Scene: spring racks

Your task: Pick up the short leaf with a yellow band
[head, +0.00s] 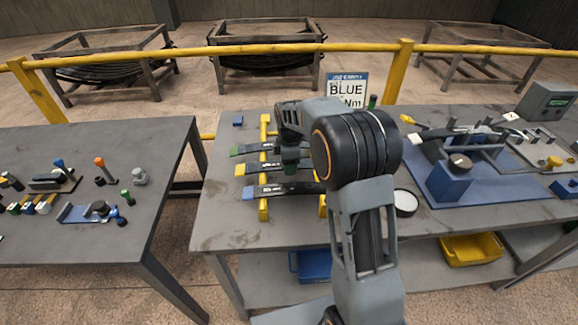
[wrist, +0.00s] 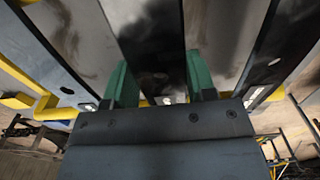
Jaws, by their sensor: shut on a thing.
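Three dark leaves lie across a yellow rack (head: 264,207) on the middle table. The leaf with a yellow band (head: 240,169) is the middle one, between a green-banded leaf (head: 236,151) and a blue-banded leaf (head: 250,192). My gripper (head: 290,168) is down at the middle leaf, partly hidden by my arm. In the wrist view, the green fingers (wrist: 160,85) stand on both sides of the dark middle leaf (wrist: 152,35) and are shut on it. The leaf appears level with its neighbours, at the rack; its far end is hidden.
A neighbouring leaf lies close on each side of the fingers. A blue fixture (head: 450,184) stands to the right, with a round white-topped dish (head: 405,202) before it. The left table (head: 100,240) holds several small parts.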

